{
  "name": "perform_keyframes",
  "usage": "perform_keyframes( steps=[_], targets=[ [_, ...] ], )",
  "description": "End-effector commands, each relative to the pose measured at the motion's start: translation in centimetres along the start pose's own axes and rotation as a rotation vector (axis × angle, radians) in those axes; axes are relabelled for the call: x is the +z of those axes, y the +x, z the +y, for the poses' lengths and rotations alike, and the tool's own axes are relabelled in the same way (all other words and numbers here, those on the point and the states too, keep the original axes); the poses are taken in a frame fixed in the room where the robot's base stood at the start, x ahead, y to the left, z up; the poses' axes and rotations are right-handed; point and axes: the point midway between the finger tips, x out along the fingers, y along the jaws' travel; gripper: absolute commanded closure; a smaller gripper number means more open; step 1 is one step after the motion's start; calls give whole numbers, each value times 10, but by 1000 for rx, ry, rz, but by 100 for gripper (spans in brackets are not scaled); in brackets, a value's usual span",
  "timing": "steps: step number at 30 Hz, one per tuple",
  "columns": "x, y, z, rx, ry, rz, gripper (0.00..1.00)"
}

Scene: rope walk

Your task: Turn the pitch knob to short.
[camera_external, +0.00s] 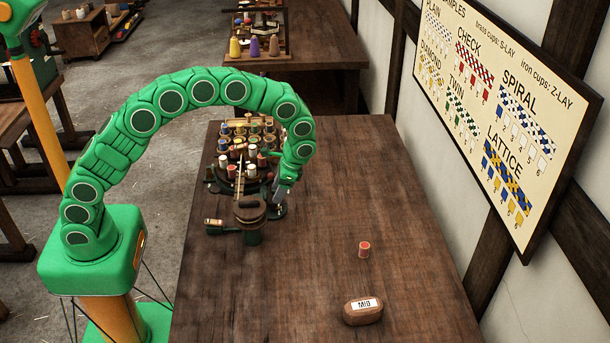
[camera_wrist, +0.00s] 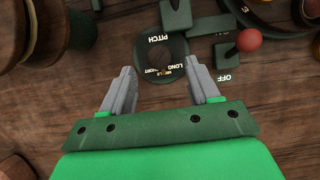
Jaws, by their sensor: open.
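The pitch knob (camera_wrist: 160,54) is a small round, dark dial in the wrist view, marked PITCH at its upper left and with LONG and SHORT near its lower rim; a middle word is too small to read surely. Which mark it points to cannot be told. My gripper (camera_wrist: 160,65) is open, its grey fingers on either side of the dial's near edge, nothing between them. Contact cannot be judged. In the external view my gripper (camera_external: 281,193) is low at the right side of the rope machine (camera_external: 251,212), where the knob is too small to make out.
A red-ball lever (camera_wrist: 248,41) stands right of the dial, near an OFF label (camera_wrist: 224,78). Bobbins (camera_external: 231,171) crowd the machine. A wooden block marked MID (camera_external: 363,312) and a small red-topped spool (camera_external: 364,249) lie on the table (camera_external: 330,190). The table's right side is mostly clear.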

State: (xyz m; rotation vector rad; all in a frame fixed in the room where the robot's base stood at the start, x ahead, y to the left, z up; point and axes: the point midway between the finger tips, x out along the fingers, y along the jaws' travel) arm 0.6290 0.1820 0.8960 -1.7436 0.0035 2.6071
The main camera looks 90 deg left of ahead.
Motion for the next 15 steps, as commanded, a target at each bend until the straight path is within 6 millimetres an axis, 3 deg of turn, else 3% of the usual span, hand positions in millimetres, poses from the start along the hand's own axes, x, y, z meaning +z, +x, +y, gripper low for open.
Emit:
perform_keyframes(
  steps=[7,15],
  targets=[
    [0,33,0,1,-1,-1,39],
    [1,40,0,1,-1,-1,39]
  ],
)
